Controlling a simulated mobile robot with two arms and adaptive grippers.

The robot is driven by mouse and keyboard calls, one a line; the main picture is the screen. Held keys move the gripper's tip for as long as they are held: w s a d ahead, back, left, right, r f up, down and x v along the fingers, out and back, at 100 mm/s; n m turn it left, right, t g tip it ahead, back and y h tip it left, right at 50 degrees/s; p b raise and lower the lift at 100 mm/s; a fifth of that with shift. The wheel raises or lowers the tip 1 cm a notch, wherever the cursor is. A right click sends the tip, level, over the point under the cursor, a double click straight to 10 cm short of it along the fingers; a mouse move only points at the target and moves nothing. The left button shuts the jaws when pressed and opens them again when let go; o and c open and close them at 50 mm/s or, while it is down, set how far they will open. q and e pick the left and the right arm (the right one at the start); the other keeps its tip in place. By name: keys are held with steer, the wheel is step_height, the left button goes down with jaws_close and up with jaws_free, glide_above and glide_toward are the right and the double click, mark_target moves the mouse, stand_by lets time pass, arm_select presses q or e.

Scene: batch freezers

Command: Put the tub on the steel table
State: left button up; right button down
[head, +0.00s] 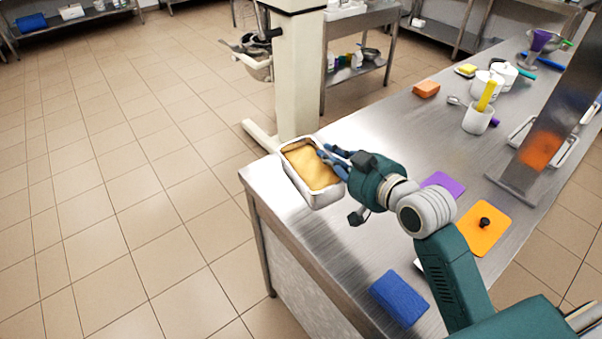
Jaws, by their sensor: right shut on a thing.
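The tub (322,197) is a steel rectangular container filled with something yellow. It is at the near left corner of the steel table (368,227), and its underside is hidden, so I cannot tell for sure whether it rests on the top. My right gripper (327,158) reaches in from the right and is shut on the tub's right-hand wall. My left gripper is not in view.
A blue cloth (399,297), an orange board (483,229) with a black knob and a purple piece (443,185) lie nearby. A white cup (478,119), an orange sponge (426,89) and white pots stand farther back. A pale machine column (300,75) stands behind the table.

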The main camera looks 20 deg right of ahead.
mark_target(336, 179)
steer(key=w+r+m+h, duration=0.3)
steer(key=w+r, duration=0.8)
steer(key=shift+t, duration=0.3)
steer(key=shift+s+d+f+p, duration=0.1)
steer(key=shift+f+p, duration=0.1)
steer(key=shift+f, duration=4.65)
steer(key=shift+s+d+f+p, duration=0.1)
steer(key=shift+f+p, duration=0.05)
steer(key=shift+f, duration=4.65)
steer(key=c, duration=2.2)
jaws_free()
steer(key=shift+f, duration=0.15)
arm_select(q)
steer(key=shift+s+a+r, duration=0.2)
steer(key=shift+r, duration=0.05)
arm_select(e)
steer(key=o, duration=0.4)
steer(key=shift+s, duration=0.1)
steer(key=b+v, duration=0.1)
steer(key=v, duration=1.1)
steer(key=shift+a, duration=0.15)
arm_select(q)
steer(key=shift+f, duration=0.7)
